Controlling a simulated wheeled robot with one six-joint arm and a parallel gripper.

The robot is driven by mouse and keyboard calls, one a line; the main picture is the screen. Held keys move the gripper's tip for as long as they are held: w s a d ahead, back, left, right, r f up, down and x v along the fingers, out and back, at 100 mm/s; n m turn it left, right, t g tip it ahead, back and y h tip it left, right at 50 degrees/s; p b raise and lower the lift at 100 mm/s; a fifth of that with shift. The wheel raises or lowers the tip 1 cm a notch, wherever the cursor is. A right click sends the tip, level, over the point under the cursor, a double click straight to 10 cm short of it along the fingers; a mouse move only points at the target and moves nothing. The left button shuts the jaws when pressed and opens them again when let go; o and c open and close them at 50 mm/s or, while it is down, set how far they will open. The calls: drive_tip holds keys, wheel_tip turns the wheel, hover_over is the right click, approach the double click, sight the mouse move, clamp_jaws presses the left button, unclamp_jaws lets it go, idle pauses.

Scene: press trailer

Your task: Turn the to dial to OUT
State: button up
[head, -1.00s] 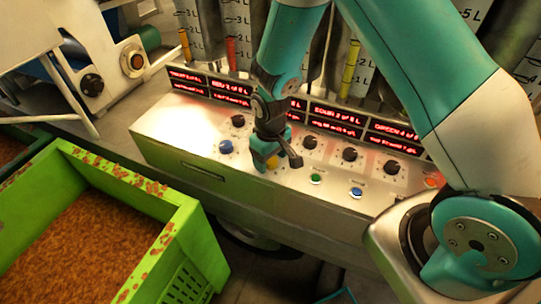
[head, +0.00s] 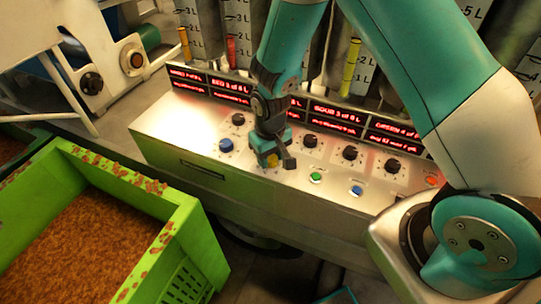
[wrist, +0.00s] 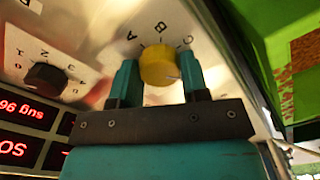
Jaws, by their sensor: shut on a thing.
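My gripper (wrist: 160,84) is shut on a yellow knob (wrist: 158,65) in the wrist view, with a teal finger on either side of it. Letters that look like A, B and C are printed around the knob. A pale mark shows at its lower right. In the head view my gripper (head: 273,160) is down at the panel (head: 165,125), and only a bit of the yellow knob (head: 272,162) shows below it. I cannot read the word OUT or a dial labelled "to" in either view.
Black dials (head: 350,153) line the panel, one also in the wrist view (wrist: 45,77). Blue (head: 226,145) and green (head: 315,177) buttons sit close by. Red displays (head: 338,115) and tubes stand behind. A green crate (head: 185,235) stands at the front left.

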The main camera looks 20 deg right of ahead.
sight(271, 158)
drive_tip(key=m+b, duration=0.1)
drive_tip(key=m, duration=0.6)
idle(0.6)
drive_tip(key=o, duration=0.9)
wheel_tip(271, 158, up, 18)
drive_tip(key=shift+f+b, duration=0.25)
drive_tip(key=shift+b, duration=0.55)
